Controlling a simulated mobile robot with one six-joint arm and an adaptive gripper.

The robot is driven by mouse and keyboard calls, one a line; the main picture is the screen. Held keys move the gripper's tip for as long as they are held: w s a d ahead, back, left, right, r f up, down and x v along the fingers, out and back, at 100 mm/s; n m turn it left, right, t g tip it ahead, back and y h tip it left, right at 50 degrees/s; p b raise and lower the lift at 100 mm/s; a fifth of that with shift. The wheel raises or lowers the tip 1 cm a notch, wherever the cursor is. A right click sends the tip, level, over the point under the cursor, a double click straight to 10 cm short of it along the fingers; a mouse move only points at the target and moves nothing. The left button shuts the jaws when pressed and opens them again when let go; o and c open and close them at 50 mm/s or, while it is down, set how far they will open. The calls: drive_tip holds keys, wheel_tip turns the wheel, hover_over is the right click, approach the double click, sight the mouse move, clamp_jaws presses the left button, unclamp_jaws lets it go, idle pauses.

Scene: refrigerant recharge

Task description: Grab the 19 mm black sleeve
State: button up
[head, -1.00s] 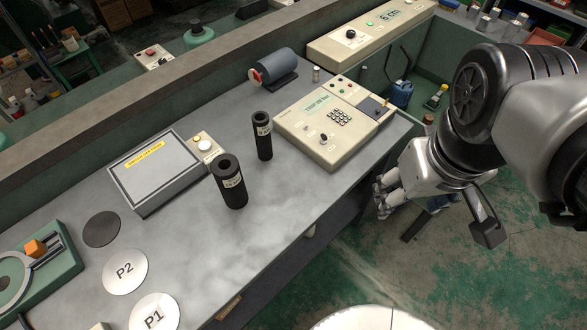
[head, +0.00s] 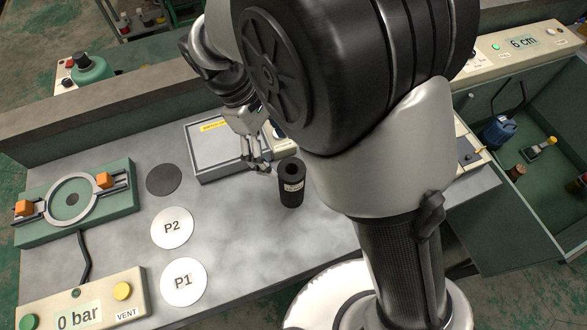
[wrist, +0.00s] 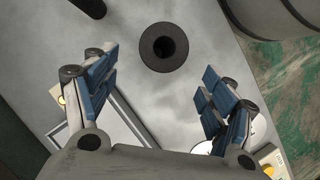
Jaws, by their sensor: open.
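One upright black sleeve (head: 291,186) with a white label and a round bore stands on the grey bench. Its print is too small to read. The wrist view shows a sleeve (wrist: 146,55) from above, just beyond and between my fingertips. My gripper (head: 258,167) is open and empty, beside the sleeve's upper left in the head view. Its blue-padded fingers (wrist: 160,88) are spread wide in the wrist view. The second, slimmer sleeve seen earlier is hidden behind my arm in the head view. A dark cylinder (wrist: 88,8), cut off at the wrist view's top edge, may be it.
Discs P2 (head: 172,240) and P1 (head: 184,294), a dark disc (head: 164,180) and a green clamp fixture (head: 112,205) lie left. The bench before the sleeve is clear.

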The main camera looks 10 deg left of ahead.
sight(285, 165)
drive_tip(key=b+x, duration=0.2)
drive_tip(key=x, duration=0.6)
drive_tip(key=b+x, duration=0.2)
drive_tip(key=x, duration=0.3)
drive_tip(key=shift+s+d+b, duration=0.1)
drive_tip(key=shift+b, duration=0.25)
drive_tip(key=shift+c, duration=0.6)
drive_tip(key=c, duration=1)
drive_tip(key=shift+r, duration=0.1)
drive_tip(key=shift+c, duration=0.2)
